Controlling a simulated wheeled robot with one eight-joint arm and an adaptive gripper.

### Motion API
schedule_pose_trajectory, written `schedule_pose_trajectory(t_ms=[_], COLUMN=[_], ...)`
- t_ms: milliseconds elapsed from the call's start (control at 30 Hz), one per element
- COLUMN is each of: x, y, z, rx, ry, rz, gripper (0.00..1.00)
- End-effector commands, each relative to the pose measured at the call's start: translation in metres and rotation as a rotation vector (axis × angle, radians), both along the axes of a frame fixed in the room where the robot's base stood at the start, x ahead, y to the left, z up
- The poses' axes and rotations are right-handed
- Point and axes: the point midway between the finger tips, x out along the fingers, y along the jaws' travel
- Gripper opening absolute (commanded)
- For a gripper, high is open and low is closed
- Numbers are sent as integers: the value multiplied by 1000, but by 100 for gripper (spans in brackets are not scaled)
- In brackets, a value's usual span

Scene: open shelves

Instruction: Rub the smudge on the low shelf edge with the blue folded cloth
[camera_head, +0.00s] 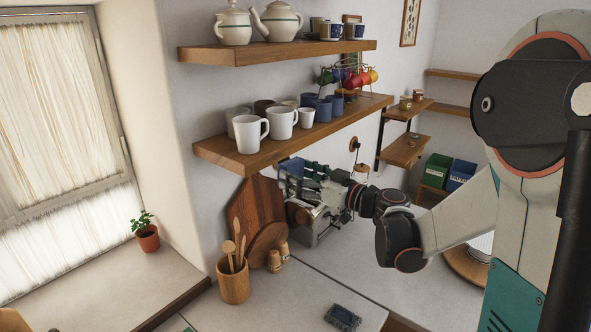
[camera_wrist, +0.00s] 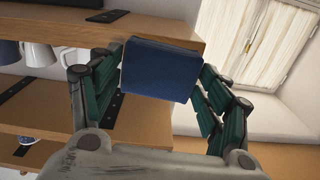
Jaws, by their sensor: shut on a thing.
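My gripper (camera_head: 290,168) is just under the front edge of the lower mug shelf (camera_head: 300,135) in the head view. In the wrist view my gripper (camera_wrist: 160,85) has its green-padded fingers shut on the blue folded cloth (camera_wrist: 158,70). The cloth is held flat between the pads and overlaps the near end of the wooden shelf (camera_wrist: 175,28) in that view. I cannot tell whether the cloth touches the shelf edge. I cannot make out the smudge in either view; the cloth or fingers may hide it.
White mugs (camera_head: 250,133) and blue cups stand on the lower shelf; teapots (camera_head: 278,22) stand on the shelf above. Below are cutting boards (camera_head: 257,212), a utensil pot (camera_head: 233,283) and a small dark device (camera_head: 343,317). A potted plant (camera_head: 147,236) sits by the window.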

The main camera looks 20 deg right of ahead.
Motion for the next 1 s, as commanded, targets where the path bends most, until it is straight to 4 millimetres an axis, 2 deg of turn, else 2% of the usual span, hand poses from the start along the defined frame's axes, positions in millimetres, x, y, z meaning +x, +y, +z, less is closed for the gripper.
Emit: schedule_pose_trajectory(t_ms=[600,1000], x=[43,47], y=[29,32], z=[1,1], rx=[0,0], ry=[0,0], rz=[1,1], gripper=[51,51])
